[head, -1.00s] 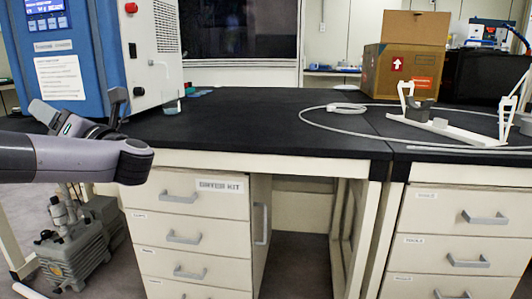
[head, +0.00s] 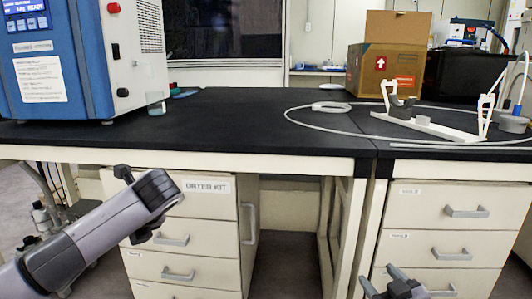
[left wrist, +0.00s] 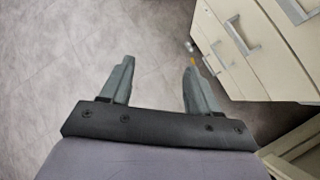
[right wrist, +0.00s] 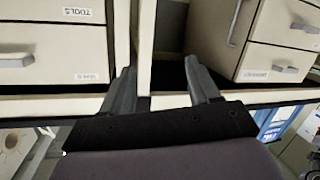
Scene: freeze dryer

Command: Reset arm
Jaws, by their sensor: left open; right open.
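My right gripper (head: 381,280) shows at the bottom edge of the head view, in front of the right drawer unit and below the bench top. In the right wrist view its two fingers (right wrist: 159,78) are apart with nothing between them. My left arm comes in from the lower left of the head view, below the bench edge, and its link largely hides the left gripper there. In the left wrist view the left gripper's fingers (left wrist: 159,72) are apart and empty, over grey floor beside drawer fronts.
The black bench top (head: 240,125) carries a blue and white freeze dryer (head: 80,60), a cardboard box (head: 385,65), a white stand (head: 430,125) and a looped grey hose (head: 300,118). Drawer units (head: 195,215) (head: 450,230) stand below, with an open knee space between them. A pump (head: 45,220) is at left.

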